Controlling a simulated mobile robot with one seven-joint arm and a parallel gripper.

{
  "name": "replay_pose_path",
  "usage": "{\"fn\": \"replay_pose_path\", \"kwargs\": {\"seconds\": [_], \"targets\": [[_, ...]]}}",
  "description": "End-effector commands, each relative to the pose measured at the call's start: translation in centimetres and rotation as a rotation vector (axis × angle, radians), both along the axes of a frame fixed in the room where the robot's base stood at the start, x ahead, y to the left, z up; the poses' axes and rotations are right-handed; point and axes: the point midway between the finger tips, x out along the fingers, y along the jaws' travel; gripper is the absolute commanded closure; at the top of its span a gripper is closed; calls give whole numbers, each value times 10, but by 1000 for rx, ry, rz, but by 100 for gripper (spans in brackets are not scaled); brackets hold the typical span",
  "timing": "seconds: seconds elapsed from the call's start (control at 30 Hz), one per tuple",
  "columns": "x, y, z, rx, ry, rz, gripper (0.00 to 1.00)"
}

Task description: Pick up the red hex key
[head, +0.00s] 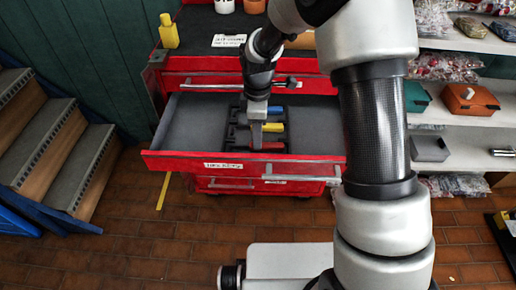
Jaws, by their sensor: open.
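The red hex key (271,146) lies in a black holder (233,132) inside the open drawer (190,128) of a red tool cabinet. It is the nearest key to the drawer front. A yellow hex key (273,128) and a blue hex key (275,109) lie behind it in the same holder. My gripper (257,146) points down into the drawer over the holder. Its fingertips overlap the left part of the red key in this view. I cannot tell whether they touch it. The gripper is open and its fingers partly hide the keys' left parts.
The drawer's red front wall (215,161) and side walls surround the holder. A yellow bottle (168,32) and a white label card (229,41) are on the cabinet top. Wooden steps (60,150) stand left; shelves (455,125) with bins stand right. The drawer's left part is empty.

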Motion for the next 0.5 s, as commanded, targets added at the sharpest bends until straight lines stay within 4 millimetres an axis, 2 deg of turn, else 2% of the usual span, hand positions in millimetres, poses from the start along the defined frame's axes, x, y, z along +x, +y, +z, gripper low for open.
{"fn": "replay_pose_path", "kwargs": {"seconds": [0.03,0.2,0.43,0.5], "targets": [[0,0,-12,-2,4,0,58],[1,-1,-32,-1,2,-1,58],[1,-1,-33,0,0,-1,58],[1,-1,-33,0,0,-1,70]]}}
